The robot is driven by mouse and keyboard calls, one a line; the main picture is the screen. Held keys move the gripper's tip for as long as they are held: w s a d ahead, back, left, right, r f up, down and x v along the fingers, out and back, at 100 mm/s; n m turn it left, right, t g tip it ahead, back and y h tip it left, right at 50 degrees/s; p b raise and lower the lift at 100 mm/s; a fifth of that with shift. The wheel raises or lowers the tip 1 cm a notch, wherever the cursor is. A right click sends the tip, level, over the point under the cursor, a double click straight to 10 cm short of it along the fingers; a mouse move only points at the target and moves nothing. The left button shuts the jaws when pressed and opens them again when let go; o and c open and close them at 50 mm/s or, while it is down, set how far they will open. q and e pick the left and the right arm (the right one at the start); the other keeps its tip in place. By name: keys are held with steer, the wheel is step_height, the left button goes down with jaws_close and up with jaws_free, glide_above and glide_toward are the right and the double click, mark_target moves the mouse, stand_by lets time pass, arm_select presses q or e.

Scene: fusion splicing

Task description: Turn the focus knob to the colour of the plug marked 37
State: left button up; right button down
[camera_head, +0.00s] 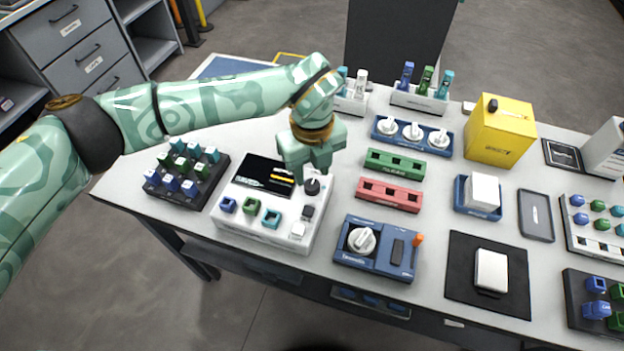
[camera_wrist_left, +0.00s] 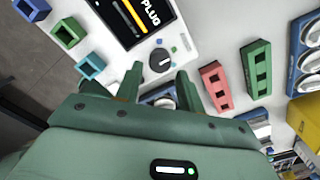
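The white splicer (camera_head: 262,232) has a dark screen (camera_head: 265,175) with yellow bars; the word PLUG is readable in the left wrist view (camera_wrist_left: 128,18). Its dark round focus knob (camera_head: 312,187) has small blue, green and teal-grey dots beside it in the left wrist view (camera_wrist_left: 160,60). My left gripper (camera_head: 309,171) is over the knob, pointing down. In the left wrist view its two fingers stand apart, with the knob just beyond the gap and nothing held. Blue, green and teal plugs stand in a dark rack (camera_head: 186,180); their markings are too small to read. My right gripper is not in view.
Blue, green and teal sockets (camera_head: 250,206) line the splicer's front. A blue device with a white dial (camera_head: 362,241), a red block (camera_head: 389,195) and a green block (camera_head: 395,163) stand to the right. A yellow box (camera_head: 500,132) stands farther back.

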mark_target(312, 184)
arm_select(q)
steer(key=shift+f+b, duration=0.3)
steer(key=shift+f, duration=1.55)
steer(key=shift+c, duration=0.2)
steer(key=c, duration=0.7)
steer(key=shift+o, duration=0.2)
